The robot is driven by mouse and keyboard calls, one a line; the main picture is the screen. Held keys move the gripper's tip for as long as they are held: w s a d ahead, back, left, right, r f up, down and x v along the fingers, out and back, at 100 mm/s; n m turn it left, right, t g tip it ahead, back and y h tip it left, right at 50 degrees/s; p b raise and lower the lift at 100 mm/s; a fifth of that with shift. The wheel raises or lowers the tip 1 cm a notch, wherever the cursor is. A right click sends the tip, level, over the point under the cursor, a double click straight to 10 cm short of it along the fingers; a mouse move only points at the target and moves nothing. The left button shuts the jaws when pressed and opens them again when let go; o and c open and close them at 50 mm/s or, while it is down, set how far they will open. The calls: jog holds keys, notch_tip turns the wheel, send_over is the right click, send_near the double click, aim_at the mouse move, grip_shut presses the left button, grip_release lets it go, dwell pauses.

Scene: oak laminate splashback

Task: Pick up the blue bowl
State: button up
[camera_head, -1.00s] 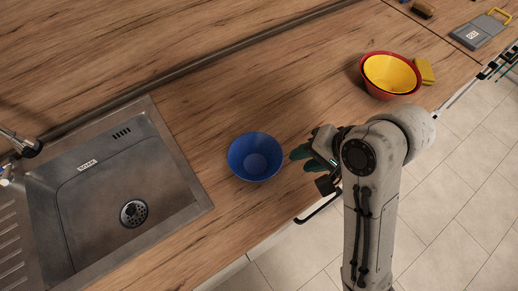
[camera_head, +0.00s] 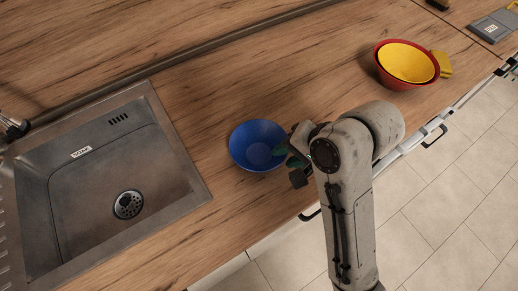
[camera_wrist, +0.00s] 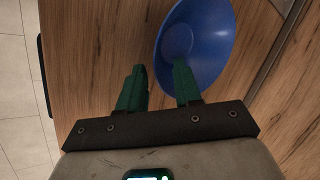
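The blue bowl (camera_head: 256,146) stands upright on the wooden counter, just right of the sink in the head view. In the wrist view the blue bowl (camera_wrist: 208,40) is at the upper middle, close ahead of my fingers. My gripper (camera_head: 290,158) is at the bowl's right side, low over the counter. In the wrist view my gripper (camera_wrist: 158,82) is open, with two green fingers apart. The right finger overlaps the inside of the bowl in the picture and the left finger is outside its near wall, so the bowl's rim lies between them. I cannot tell whether either finger touches it.
A metal sink (camera_head: 190,190) is left of the bowl. A red bowl (camera_head: 382,76) with a yellow bowl (camera_head: 408,60) inside stands at the upper right, beside a yellow sponge (camera_head: 444,64). The counter's front edge with handles runs under my arm.

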jog(key=shift+x, duration=1.35)
jog(key=shift+s, duration=0.1)
jog(key=shift+c, duration=0.3)
grip_shut()
